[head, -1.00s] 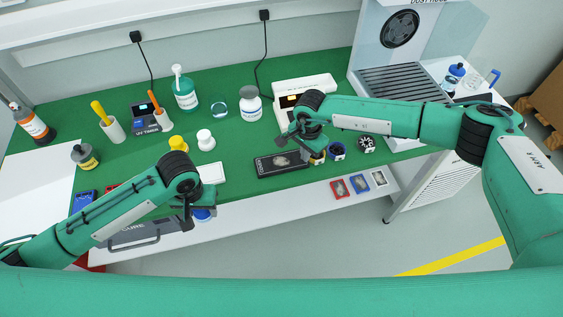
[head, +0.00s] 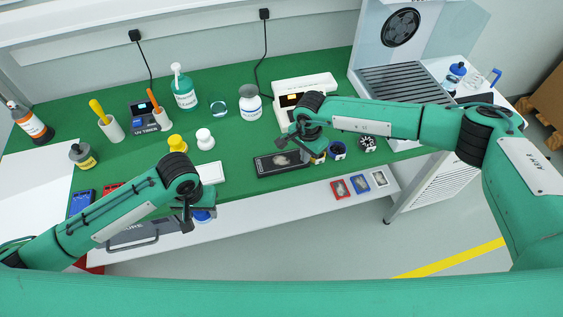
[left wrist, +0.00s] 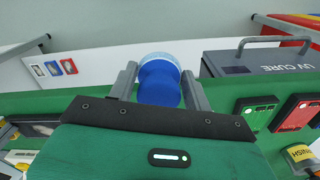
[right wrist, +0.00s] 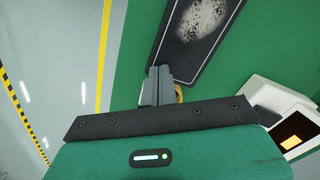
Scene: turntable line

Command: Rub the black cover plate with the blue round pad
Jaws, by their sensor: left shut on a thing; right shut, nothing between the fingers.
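The black cover plate (head: 268,168) lies flat on the green bench top near its front edge, with a pale dusty smudge on its face. It also shows in the right wrist view (right wrist: 178,50). My left gripper (head: 194,218) is shut on the blue round pad (head: 205,215) in front of the bench edge, left of the plate. In the left wrist view the pad (left wrist: 159,88) sits between both fingers, its pale end facing away from me. My right gripper (right wrist: 160,78) is shut and empty at the near end of the plate; I cannot tell whether it touches.
A lower white shelf (head: 270,206) runs along the front with a grey UV case (head: 145,232) and small framed samples (head: 359,184). Bottles stand behind.

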